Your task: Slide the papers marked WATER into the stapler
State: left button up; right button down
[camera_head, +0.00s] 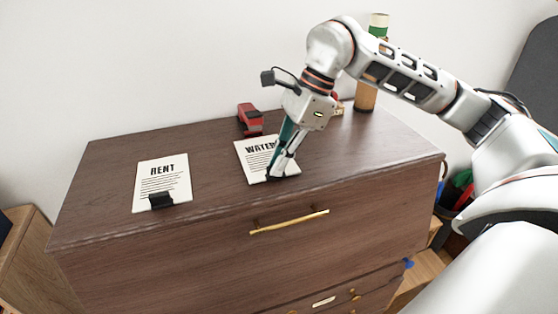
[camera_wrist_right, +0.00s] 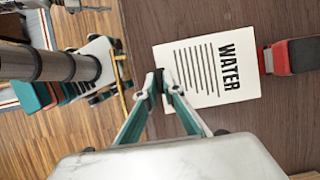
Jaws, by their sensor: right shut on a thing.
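The papers marked WATER (camera_head: 252,158) lie flat on the brown cabinet top, and they also show in the right wrist view (camera_wrist_right: 205,70). My right gripper (camera_head: 279,176) points down at their near edge. Its fingers are shut on a black clip (camera_wrist_right: 157,82) at that edge, mostly hidden by the fingers. The red and black stapler (camera_head: 250,119) sits just beyond the WATER edge of the papers. In the right wrist view the stapler (camera_wrist_right: 288,57) is very close to that edge; I cannot tell whether they touch. My left gripper is not in view.
Papers marked RENT (camera_head: 163,180) with a black clip (camera_head: 161,200) lie to the left on the cabinet (camera_head: 215,190). A tall tan cylinder with a green-and-white top (camera_head: 366,95) stands at the back right. A gold handle (camera_head: 289,222) is on the front. The cabinet top's left end is clear.

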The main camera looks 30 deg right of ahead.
jog(key=shift+w+d, duration=0.2)
jog(key=shift+w, duration=0.65)
dwell(0.6)
jog(key=shift+f, duration=0.25)
dwell(0.5)
jog(key=c, duration=2.1)
grip_release()
notch_tip(320, 180, up, 8)
jog(key=shift+s, duration=0.15)
